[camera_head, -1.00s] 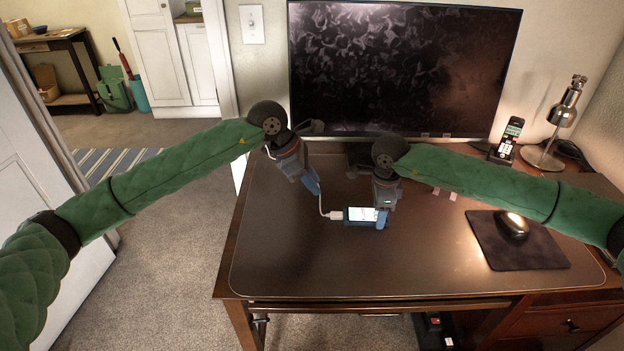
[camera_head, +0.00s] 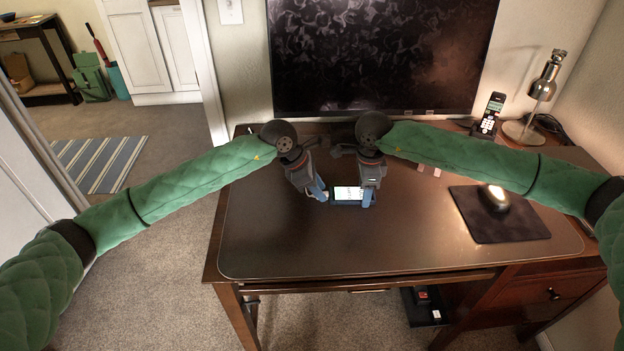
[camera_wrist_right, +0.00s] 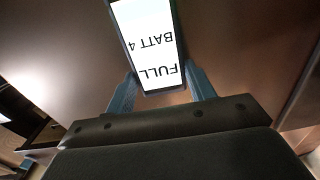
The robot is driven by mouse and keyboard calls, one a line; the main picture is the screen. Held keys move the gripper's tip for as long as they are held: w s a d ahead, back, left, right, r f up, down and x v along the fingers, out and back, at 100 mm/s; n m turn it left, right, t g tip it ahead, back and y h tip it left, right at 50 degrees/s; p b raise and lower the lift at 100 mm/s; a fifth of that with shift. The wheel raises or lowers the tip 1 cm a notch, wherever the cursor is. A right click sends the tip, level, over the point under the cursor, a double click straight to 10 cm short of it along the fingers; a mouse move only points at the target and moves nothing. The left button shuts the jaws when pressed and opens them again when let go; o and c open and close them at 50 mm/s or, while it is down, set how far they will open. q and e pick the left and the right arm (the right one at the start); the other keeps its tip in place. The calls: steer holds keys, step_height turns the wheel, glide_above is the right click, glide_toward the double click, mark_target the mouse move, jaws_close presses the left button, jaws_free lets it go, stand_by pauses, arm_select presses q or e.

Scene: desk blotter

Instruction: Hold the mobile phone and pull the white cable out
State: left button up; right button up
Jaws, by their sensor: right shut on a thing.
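The mobile phone (camera_head: 346,193), dark with a lit screen, is at the middle of the desk blotter. My right gripper (camera_head: 368,197) is shut on its right end. In the right wrist view the phone (camera_wrist_right: 148,45) sits between the two blue fingers of my right gripper (camera_wrist_right: 162,92), and its screen reads "FULL" and "BATT" upside down. My left gripper (camera_head: 319,193) is at the phone's left end, where the white cable's plug (camera_head: 326,196) barely shows. The rest of the cable is hidden, and I cannot tell whether the left fingers are closed on it.
The monitor (camera_head: 385,55) stands behind the phone. A black mouse pad (camera_head: 520,226) with a mouse (camera_head: 494,197) lies to the right. A cordless phone (camera_head: 489,117) and a lamp (camera_head: 545,82) stand at the back right. The front of the blotter (camera_head: 330,245) is clear.

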mark_target(304, 197)
arm_select(q)
steer(key=shift+d+f, duration=0.2)
steer(key=shift+f, duration=0.15)
jaws_close()
steer(key=shift+a, duration=0.2)
steer(key=shift+a, duration=2.95)
steer(key=shift+r, duration=0.15)
steer(key=shift+r, duration=1.9)
steer(key=shift+r, duration=0.1)
